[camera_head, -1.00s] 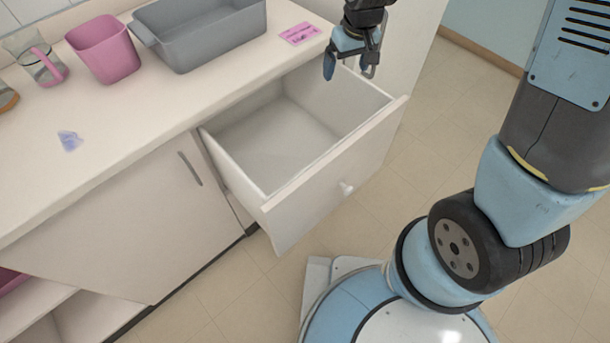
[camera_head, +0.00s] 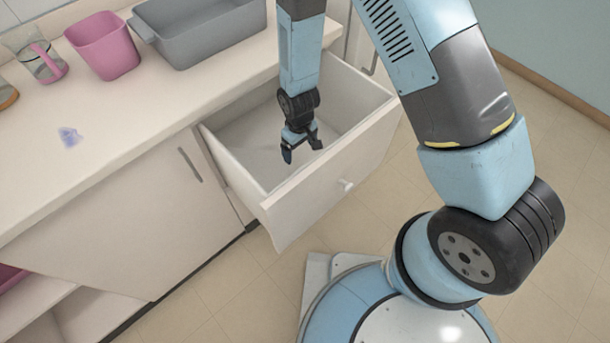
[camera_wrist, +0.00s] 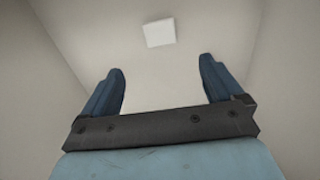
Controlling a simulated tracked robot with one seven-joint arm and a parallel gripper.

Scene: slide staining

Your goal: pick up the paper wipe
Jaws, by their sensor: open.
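A small flat white square (camera_wrist: 159,33), which looks like the paper wipe, lies on the drawer floor in the wrist view, ahead of my fingertips. I cannot make it out in the head view. My gripper (camera_head: 302,151) is inside the mouth of the open drawer (camera_head: 318,192), pointing down. In the wrist view my gripper (camera_wrist: 161,66) has its two blue fingers wide apart with nothing between them. The white square is apart from both fingers.
The drawer walls stand around my gripper.

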